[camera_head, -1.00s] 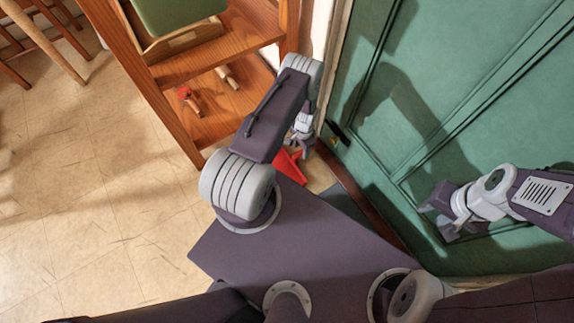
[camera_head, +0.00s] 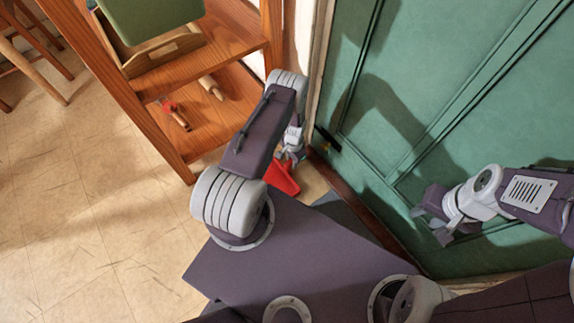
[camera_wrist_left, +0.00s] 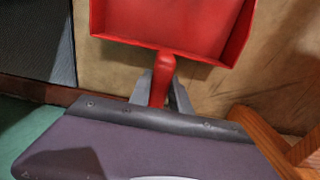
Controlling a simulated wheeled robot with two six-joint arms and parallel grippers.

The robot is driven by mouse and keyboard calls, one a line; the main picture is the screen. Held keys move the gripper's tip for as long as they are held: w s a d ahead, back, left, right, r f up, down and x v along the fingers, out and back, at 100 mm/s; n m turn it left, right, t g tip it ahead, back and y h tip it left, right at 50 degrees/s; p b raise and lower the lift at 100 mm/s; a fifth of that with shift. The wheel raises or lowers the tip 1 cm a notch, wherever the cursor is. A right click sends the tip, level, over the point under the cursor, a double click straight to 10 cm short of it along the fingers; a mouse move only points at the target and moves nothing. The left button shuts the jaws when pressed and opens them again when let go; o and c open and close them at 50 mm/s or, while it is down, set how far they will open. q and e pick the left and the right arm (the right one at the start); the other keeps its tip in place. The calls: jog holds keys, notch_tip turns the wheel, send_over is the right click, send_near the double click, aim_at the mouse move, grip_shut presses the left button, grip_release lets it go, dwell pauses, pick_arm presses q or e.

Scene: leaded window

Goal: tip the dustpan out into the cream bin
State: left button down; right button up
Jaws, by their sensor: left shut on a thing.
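The red dustpan (camera_head: 281,180) shows just below my left gripper (camera_head: 290,156) in the head view, partly hidden behind my own arm. In the left wrist view its red pan (camera_wrist_left: 172,24) is at the top, cut off by the frame edge. My left gripper is shut on its handle (camera_wrist_left: 161,78). I see no contents in the visible part of the pan. My right gripper (camera_head: 429,226) has its fingers apart and is empty, in front of the green door. I see no cream bin in either view.
A wooden shelf unit (camera_head: 150,110) stands at the left, with a green item (camera_head: 150,15) on an upper shelf and a red-and-wood tool (camera_head: 174,113) lower down. The green door (camera_head: 440,90) is close on the right. Tiled floor (camera_head: 90,220) is clear at lower left.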

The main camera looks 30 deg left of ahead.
pick_arm(q)
notch_tip(320, 180, up, 9)
jog(key=p, duration=0.5)
jog(key=shift+r, duration=0.1)
notch_tip(320, 180, up, 10)
jog(key=g+p, duration=0.1)
jog(key=p, duration=0.5)
jog(key=shift+g+y, duration=0.3)
jog(key=shift+y, duration=0.1)
